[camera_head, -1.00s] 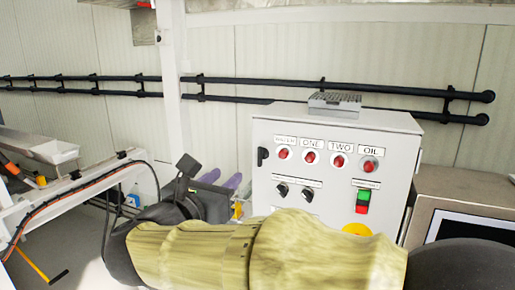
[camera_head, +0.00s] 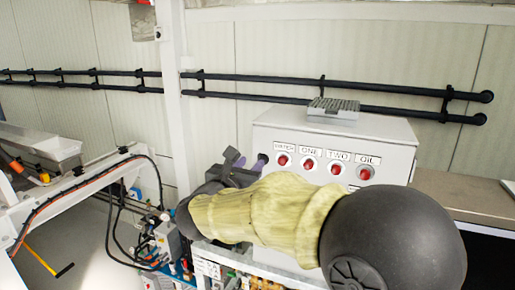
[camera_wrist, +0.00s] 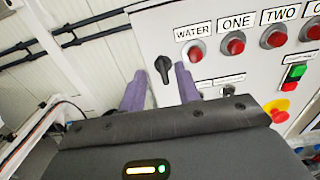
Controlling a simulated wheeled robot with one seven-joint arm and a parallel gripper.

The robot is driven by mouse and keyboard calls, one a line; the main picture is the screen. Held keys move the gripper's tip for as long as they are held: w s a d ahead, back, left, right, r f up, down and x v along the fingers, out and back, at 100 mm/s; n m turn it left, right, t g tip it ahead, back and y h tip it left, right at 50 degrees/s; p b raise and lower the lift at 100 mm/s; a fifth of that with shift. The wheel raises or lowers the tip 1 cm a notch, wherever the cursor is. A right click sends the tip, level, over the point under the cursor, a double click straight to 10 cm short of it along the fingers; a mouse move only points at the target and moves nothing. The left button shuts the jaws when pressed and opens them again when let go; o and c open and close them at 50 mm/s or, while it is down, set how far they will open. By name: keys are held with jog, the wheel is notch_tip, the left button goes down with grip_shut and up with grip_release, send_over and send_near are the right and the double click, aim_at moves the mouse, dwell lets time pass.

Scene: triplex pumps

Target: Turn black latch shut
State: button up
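The black latch (camera_wrist: 164,68) is on the left edge of the light grey control cabinet's front (camera_wrist: 215,75), left of the WATER label. Its lever appears roughly upright in the wrist view. My gripper (camera_wrist: 160,70) is open, with one purple finger on each side of the latch. I cannot tell whether either finger touches it. In the head view my gripper (camera_head: 248,160) is at the cabinet's left edge, and the latch is hidden there or too small to make out.
Red lamps (camera_head: 308,164) line the cabinet's upper front. A red emergency knob on yellow (camera_wrist: 277,111) and a green-red switch (camera_wrist: 293,75) sit lower right. A grey box (camera_head: 333,110) lies on top. Black pipes (camera_head: 270,90) run along the wall behind.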

aim_at(259, 155)
jog(key=p+x, duration=0.2)
jog(key=x, duration=0.2)
jog(key=shift+w+r, duration=0.15)
jog(key=shift+w, duration=0.05)
jog(key=shift+w+d, duration=0.25)
jog(key=shift+w, duration=0.3)
grip_shut()
